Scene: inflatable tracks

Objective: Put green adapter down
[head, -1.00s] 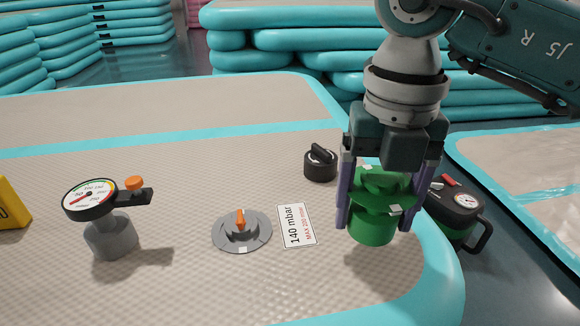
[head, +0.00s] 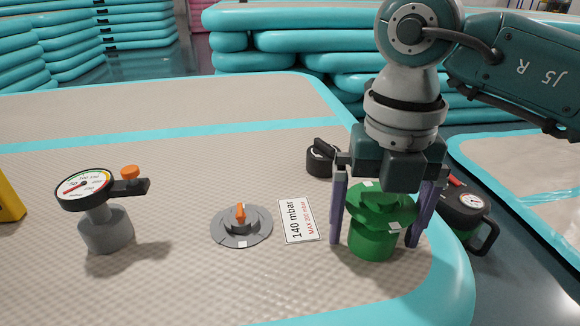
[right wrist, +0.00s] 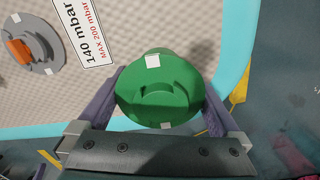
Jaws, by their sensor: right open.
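The green adapter (head: 374,240) stands upright on the beige surface of the inflatable track (head: 290,285), close to its turquoise right edge. My right gripper (head: 377,236) is above and around it, pointing down. Its two purple fingers are spread on either side of the adapter, with a gap showing beside the lower body. In the right wrist view the adapter's round top (right wrist: 158,92) sits between the fingers. My left gripper is not in view.
A grey valve with an orange knob (head: 240,225) and a 140 mbar label (head: 298,220) lie to the left. A pressure gauge (head: 100,210) stands further left. A black cap (head: 321,160) is behind. A pump with a gauge (head: 466,212) is beyond the right edge.

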